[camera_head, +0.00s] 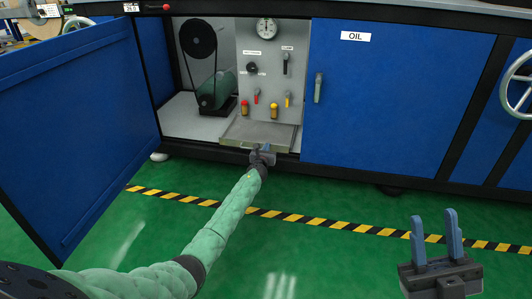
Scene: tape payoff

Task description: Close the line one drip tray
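The drip tray (240,132) is a flat grey tray with a raised rim at the foot of the open cabinet, below the valve panel. Its front edge lies near the cabinet's bottom sill. How far it sticks out is hard to tell. My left gripper (262,149) is at the middle of the tray's front edge, touching it or very close. Its fingers are too small and too covered by the gripper body to show whether they grip the tray. My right gripper (436,232) is at the lower right, with two blue fingers apart and nothing between them, far from the tray.
A blue door (75,130) stands open at the left. A closed blue door labelled OIL (400,100) is at the right. The panel (270,75) above the tray carries a gauge and several red and yellow handles. A black-yellow stripe (300,218) crosses the clear green floor.

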